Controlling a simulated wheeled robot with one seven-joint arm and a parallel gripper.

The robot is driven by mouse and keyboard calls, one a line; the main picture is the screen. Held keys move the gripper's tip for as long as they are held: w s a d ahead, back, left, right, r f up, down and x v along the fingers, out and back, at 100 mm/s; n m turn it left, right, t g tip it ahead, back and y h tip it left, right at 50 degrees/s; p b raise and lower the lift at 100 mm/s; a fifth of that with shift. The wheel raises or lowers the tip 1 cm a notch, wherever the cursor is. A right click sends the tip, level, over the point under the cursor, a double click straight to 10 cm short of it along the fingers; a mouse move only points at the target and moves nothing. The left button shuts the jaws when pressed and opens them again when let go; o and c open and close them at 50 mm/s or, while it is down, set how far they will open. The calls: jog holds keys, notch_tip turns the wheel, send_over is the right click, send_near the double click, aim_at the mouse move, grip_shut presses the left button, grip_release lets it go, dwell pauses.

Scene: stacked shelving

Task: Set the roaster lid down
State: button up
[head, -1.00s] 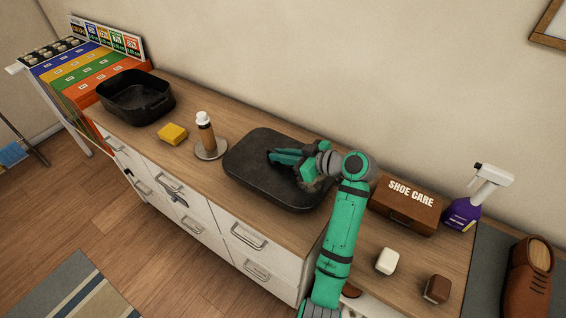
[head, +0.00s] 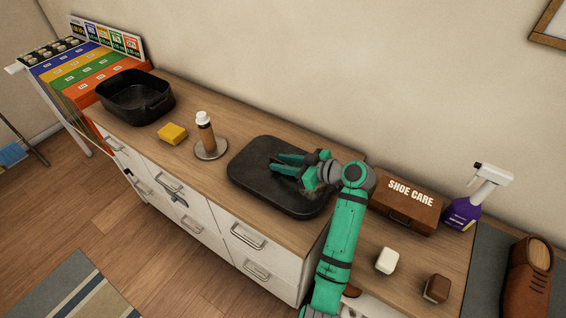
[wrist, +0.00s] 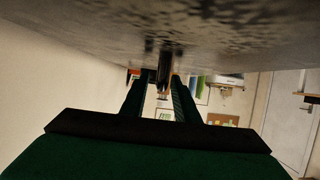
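The roaster lid (head: 250,180) is a dark, rounded rectangular plate. It appears to lie flat on the wooden counter, right of the bottle. My gripper (head: 275,163) is just above the lid's middle, reaching left, with a visible gap between its green fingers. In the wrist view, the lid's grey, speckled surface (wrist: 240,25) fills the top. A small dark handle (wrist: 164,68) stands out from it between the fingertips (wrist: 163,78). The fingers look parted around the handle; contact is hard to tell. The black roaster pan (head: 137,105) stands open at the counter's far left end.
A yellow sponge (head: 172,133) and a brown bottle (head: 206,133) on a round base stand left of the lid. The shoe care box (head: 405,204), a purple spray bottle (head: 462,213), a white block (head: 387,261) and a brown block (head: 437,288) are to the right.

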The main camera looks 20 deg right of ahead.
jog(key=shift+r, duration=0.15)
jog(key=v, duration=1.2)
